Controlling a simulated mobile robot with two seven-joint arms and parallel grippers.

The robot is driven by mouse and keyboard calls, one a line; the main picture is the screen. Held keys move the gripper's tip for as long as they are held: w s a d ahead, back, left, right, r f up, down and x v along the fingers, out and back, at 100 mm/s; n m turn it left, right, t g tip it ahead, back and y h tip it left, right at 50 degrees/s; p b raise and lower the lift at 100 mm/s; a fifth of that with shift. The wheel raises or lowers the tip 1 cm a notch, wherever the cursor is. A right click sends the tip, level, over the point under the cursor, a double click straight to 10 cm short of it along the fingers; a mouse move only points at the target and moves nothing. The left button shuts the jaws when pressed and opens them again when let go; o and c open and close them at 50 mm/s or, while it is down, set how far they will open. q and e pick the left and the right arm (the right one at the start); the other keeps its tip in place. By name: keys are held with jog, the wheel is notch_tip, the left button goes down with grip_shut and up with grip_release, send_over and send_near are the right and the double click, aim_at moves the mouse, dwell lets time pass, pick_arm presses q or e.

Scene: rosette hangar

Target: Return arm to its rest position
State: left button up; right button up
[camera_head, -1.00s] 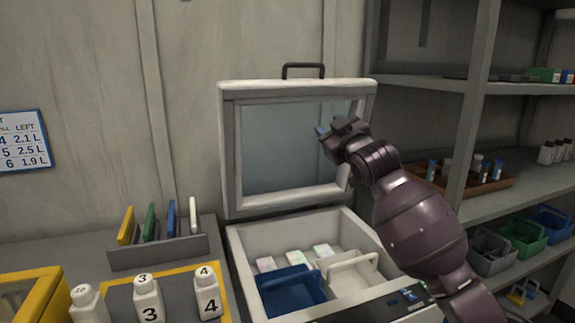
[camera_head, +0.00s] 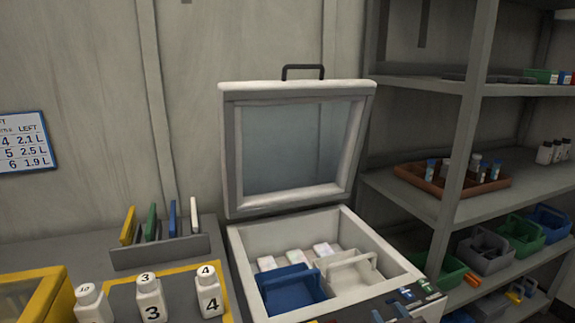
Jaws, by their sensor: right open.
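My right gripper (camera_head: 389,314) barely shows at the bottom edge, in front of the white box's front panel. Its dark fingertips with a bit of blue are open, and I see nothing between them. The rest of the right arm is below the picture. My left gripper is not in view. The white box (camera_head: 238,262) stands with its lid (camera_head: 228,160) raised against the wall. Inside it are a blue bin (camera_head: 290,288), a pale bin (camera_head: 352,280) and several small light packs (camera_head: 296,257).
A grey rack (camera_head: 160,252) holds several coloured plates at left. Numbered white bottles (camera_head: 150,298) stand on a yellow-edged mat, beside a yellow case (camera_head: 50,292). Shelving (camera_head: 415,190) at right carries an orange tray (camera_head: 452,187) and coloured bins. The space before the lid is clear.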

jog(key=s+d+f+m+g+h, duration=0.1)
jog(key=s+d+f+g, duration=0.1)
jog(key=s+f, duration=0.7)
jog(key=s+d+f+m+g+h, duration=0.2)
jog(key=s+f, duration=0.7)
jog(key=s, duration=0.8)
jog(key=d+g, duration=0.1)
jog(key=d, duration=0.1)
jog(key=shift+d+f+g, duration=0.15)
jog(key=shift+d+g, duration=0.15)
jog(key=shift+d, duration=0.05)
